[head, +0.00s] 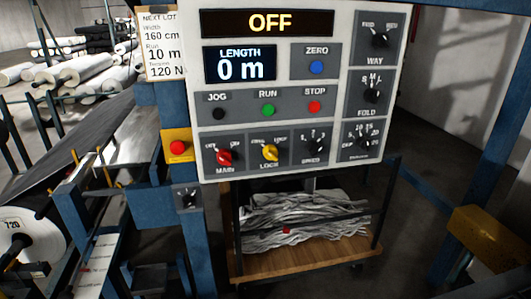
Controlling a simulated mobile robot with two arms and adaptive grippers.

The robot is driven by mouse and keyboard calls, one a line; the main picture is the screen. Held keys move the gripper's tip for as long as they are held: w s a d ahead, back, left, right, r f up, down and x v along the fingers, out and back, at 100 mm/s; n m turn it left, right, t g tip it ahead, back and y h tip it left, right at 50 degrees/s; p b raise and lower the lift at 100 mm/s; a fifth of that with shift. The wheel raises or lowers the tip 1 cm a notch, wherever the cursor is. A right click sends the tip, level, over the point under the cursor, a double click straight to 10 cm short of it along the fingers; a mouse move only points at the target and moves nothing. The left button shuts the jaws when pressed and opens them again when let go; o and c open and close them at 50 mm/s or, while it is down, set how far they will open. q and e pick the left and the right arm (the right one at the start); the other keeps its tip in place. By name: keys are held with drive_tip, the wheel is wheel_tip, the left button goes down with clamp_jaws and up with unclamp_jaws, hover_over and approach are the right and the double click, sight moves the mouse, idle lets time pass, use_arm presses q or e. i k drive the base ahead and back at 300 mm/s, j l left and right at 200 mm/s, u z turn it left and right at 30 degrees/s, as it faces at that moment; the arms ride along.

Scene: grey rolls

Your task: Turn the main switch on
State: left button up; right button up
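The main switch (224,157) is a red rotary knob at the lower left of the white control panel (296,180), above the label MAIN. Small position marks sit above the knob, too small to read surely. The exact angle of the knob is hard to tell. The top display (270,23) reads OFF in yellow. The length display (240,65) reads 0 m. Neither of my grippers is in view, and nothing covers the switch.
A yellow lock knob (270,153) sits just right of the main switch. A red button on a yellow box (178,148) is left of the panel. Blue posts flank the panel. A cart (300,262) with crumpled grey material stands below. Rolls lie at left.

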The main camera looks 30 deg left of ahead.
sight(223, 155)
drive_tip(key=u, duration=1.25)
